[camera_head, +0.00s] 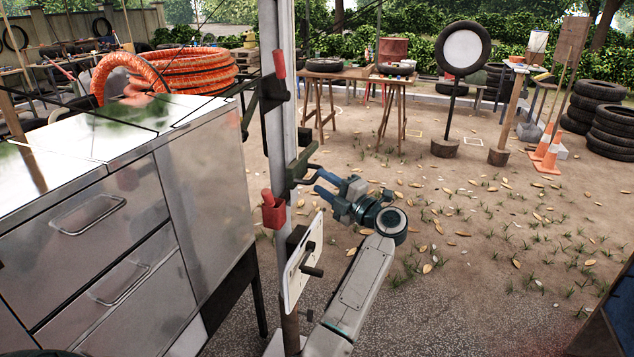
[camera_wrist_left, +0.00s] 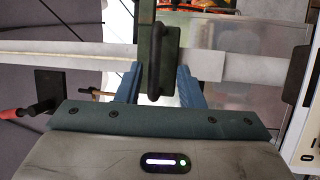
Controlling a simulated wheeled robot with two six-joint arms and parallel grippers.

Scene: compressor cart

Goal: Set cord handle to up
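A dark green-black handle on a bracket (camera_head: 302,166) sits on the pale upright post, in front of my left gripper (camera_head: 317,185). I take it to be the cord handle. In the left wrist view the handle (camera_wrist_left: 158,55) lies across the pale post, between the two blue fingers in the picture. My right gripper is not in view.
A red lever (camera_head: 279,64) and a lower red grip (camera_head: 273,209) are on the same post. A white plate with a black crank (camera_head: 303,270) is below. A metal drawer cabinet (camera_head: 110,220) stands close left. Open ground lies to the right.

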